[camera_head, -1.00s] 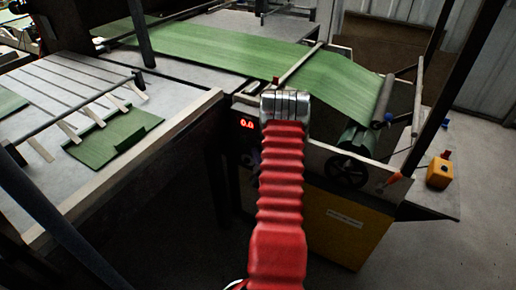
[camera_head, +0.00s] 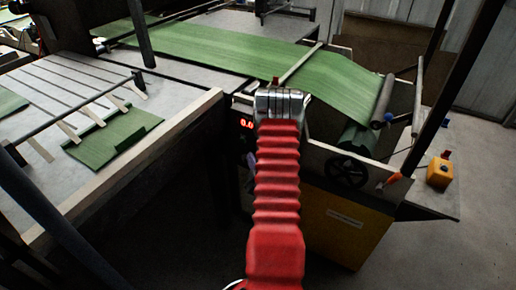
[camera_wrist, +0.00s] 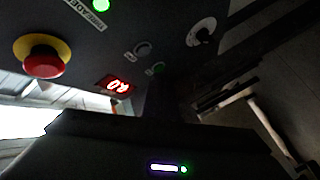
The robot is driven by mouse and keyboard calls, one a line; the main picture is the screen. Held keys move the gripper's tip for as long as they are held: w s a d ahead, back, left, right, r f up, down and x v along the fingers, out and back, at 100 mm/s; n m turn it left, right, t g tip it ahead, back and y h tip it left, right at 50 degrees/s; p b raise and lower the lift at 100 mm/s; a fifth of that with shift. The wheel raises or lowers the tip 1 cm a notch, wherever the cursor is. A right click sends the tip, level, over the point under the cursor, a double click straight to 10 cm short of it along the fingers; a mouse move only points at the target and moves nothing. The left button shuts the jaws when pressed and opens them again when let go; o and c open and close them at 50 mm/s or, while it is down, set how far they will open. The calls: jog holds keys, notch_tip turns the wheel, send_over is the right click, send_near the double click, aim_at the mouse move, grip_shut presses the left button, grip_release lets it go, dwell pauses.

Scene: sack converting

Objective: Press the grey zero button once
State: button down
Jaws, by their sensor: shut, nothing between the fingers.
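In the wrist view, a small round grey button (camera_wrist: 142,48) sits on the dark control panel, with a small label too blurred to read. In the head view, my arm hides the grey button.
A red mushroom stop button (camera_wrist: 43,64) on yellow, a bright green light (camera_wrist: 101,5) and a rotary dial (camera_wrist: 201,32) share the panel. Green web (camera_head: 230,50) runs over the machine. A handwheel (camera_head: 346,171) and yellow box (camera_head: 439,172) are to the right.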

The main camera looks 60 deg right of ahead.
jog(key=shift+s+a, duration=0.1)
jog(key=shift+a, duration=0.95)
jog(key=shift+f, duration=0.1)
jog(key=s+a+f+m+g+y, duration=0.3)
jog(key=f+g, duration=0.1)
jog(key=f, duration=0.2)
jog(key=s+a+f+m+g+y, duration=0.2)
jog(key=s+a+f+g, duration=0.15)
jog(key=f, duration=0.25)
jog(key=s+a+r+n+y, duration=0.1)
jog(key=s+a+r+y, duration=0.1)
jog(key=a+r, duration=1.8)
jog(key=s+a+r+n+y, duration=0.2)
jog(key=s+a+r+y, duration=0.1)
jog(key=a+r, duration=1.8)
jog(key=shift+s+r+y, duration=0.35)
jog(key=shift+r+y, duration=0.05)
jog(key=shift+r, duration=0.4)
